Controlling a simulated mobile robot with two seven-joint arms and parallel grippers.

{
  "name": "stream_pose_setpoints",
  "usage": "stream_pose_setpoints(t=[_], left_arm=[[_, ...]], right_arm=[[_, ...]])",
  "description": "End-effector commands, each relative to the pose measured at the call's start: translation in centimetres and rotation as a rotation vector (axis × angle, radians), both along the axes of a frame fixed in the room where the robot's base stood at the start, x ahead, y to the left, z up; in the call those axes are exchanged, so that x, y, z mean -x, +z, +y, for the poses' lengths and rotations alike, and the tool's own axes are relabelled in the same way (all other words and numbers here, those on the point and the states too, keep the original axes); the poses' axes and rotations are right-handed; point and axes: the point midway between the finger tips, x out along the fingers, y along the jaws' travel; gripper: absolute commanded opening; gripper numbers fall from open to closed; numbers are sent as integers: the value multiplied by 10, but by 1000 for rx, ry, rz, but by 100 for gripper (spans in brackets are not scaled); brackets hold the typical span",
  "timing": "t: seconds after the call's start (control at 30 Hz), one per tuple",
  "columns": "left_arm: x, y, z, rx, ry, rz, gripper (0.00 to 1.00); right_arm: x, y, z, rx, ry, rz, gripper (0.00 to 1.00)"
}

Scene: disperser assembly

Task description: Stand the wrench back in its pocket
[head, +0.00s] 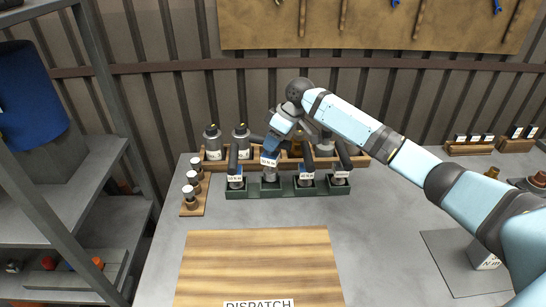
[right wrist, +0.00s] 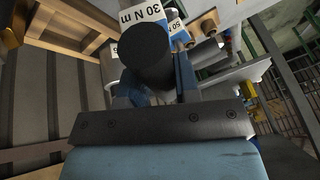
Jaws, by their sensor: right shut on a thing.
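The wrench (head: 270,160), with a dark handle and a white label, is upright at the green rack (head: 258,193). Its label sits higher than those of the other wrenches. Its lower end is at the second pocket from the left; I cannot tell how deep it sits. My right gripper (head: 272,143) is shut on it from above and behind. In the right wrist view the wrench's round black handle end (right wrist: 147,55) and "30 N m" label show between the jaws. My left gripper is not in view.
Other wrenches stand close by in the rack, one to the left (head: 235,180) and two to the right (head: 306,180). A wooden tray (head: 215,165) with bottles is behind. A wooden dispatch board (head: 258,260) lies in front, bare. A grey shelf (head: 95,170) stands left.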

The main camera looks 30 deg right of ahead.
Motion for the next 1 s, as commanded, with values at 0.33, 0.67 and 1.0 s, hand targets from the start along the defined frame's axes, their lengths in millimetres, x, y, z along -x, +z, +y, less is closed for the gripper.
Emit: stream_pose_setpoints(t=[0.33, 0.67, 1.0], left_arm=[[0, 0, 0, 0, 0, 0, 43], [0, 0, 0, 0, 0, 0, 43], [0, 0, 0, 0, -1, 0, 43]], right_arm=[[0, -28, 0, -1, -1, 1, 0], [-1, -53, 0, 0, 0, -4, 0], [0, -56, 0, 0, 0, 0, 55]])
